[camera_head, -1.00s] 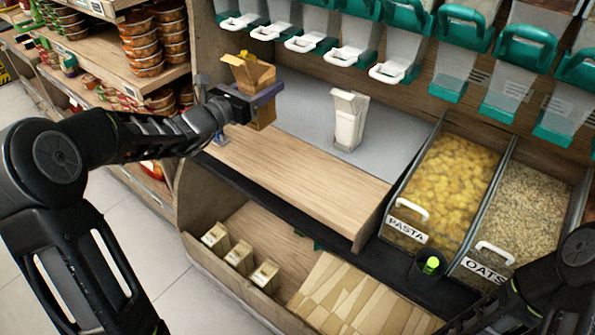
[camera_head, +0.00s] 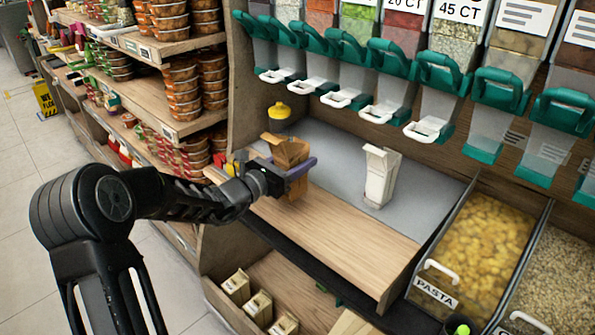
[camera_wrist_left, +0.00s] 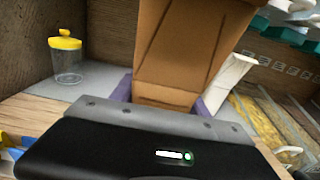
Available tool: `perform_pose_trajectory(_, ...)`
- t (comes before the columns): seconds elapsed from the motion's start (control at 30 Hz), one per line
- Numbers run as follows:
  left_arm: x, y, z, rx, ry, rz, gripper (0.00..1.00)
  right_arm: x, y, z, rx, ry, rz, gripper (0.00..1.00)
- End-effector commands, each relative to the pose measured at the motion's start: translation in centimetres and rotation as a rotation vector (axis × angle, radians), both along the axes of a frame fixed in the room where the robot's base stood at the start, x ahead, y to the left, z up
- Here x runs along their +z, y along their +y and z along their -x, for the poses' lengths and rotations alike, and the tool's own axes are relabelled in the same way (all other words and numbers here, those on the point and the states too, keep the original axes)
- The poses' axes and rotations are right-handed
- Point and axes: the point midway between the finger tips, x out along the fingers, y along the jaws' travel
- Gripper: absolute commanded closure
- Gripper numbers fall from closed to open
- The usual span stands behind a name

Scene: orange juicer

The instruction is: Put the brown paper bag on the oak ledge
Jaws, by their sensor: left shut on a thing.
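The brown paper bag (camera_head: 289,152) is upright with its top open. My left gripper (camera_head: 285,177) is shut on it, with purple fingers on either side of the bag. The bag also fills the upper middle of the left wrist view (camera_wrist_left: 185,45). It is over the left end of the oak ledge (camera_head: 330,232), near the grey surface behind. I cannot tell whether its base touches the ledge, as the gripper hides part of it. My right gripper is not in view.
A white paper bag (camera_head: 380,178) stands on the grey surface (camera_head: 340,160) to the right. A yellow-lidded jar (camera_wrist_left: 66,58) stands behind the brown bag. Teal-handled dispensers (camera_head: 440,72) hang above. The pasta bin (camera_head: 480,245) is at right. The ledge's middle and right are clear.

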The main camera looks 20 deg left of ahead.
Motion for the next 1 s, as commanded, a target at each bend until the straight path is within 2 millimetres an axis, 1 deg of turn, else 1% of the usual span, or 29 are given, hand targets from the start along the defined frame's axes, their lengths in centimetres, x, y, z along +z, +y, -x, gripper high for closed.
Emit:
perform_pose_trajectory(0.1,-1.8,0.0,0.0,0.000,0.003,0.001,0.92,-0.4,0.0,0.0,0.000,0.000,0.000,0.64)
perform_pose_trajectory(0.23,-3.3,0.0,0.0,0.000,0.002,0.002,0.92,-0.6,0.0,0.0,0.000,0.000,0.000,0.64)
perform_pose_trajectory(0.5,-3.4,0.0,0.0,0.000,0.000,0.000,0.92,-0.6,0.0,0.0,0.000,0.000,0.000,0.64)
perform_pose_trajectory(0.67,-3.9,0.0,0.0,0.000,0.000,0.000,0.92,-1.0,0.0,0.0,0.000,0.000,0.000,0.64)
perform_pose_trajectory(0.7,-3.8,0.0,0.0,0.000,0.001,0.000,0.44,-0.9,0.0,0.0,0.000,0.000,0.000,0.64)
perform_pose_trajectory(0.93,-3.8,0.0,0.0,0.000,0.001,0.000,0.25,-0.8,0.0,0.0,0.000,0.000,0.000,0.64)
perform_pose_trajectory(1.0,-3.8,0.0,0.0,0.000,0.001,0.000,0.25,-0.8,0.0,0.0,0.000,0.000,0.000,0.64)
